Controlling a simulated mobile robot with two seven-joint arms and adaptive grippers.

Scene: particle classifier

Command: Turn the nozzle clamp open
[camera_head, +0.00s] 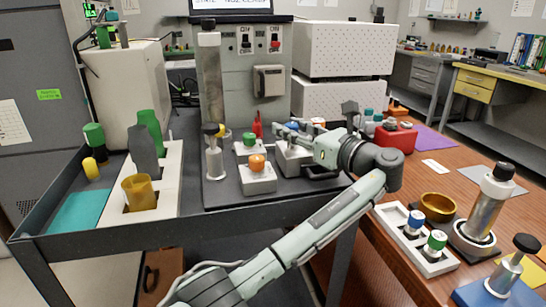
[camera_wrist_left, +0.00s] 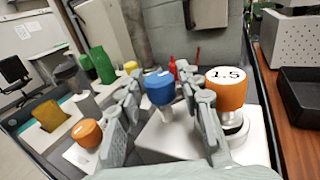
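My left gripper (camera_head: 285,132) reaches in from the right over the dark machine base. It is open in the left wrist view (camera_wrist_left: 165,95), with one finger on either side of a blue-capped knob (camera_wrist_left: 160,86). Whether the fingers touch the knob is unclear. The knob stands upright on a pale block (camera_head: 292,158), partly hidden by the gripper in the head view. An orange knob (camera_head: 257,162) and a green knob (camera_head: 249,139) stand on neighbouring blocks. No label shows which part is the nozzle clamp. My right gripper is not in view.
An orange knob with a white "1.5" top (camera_wrist_left: 228,88) stands close to the right finger. A tall clear column (camera_head: 211,90) rises behind the base. The dark tray (camera_head: 75,237) at left holds several cups. The brown table (camera_head: 445,180) at right holds more parts.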

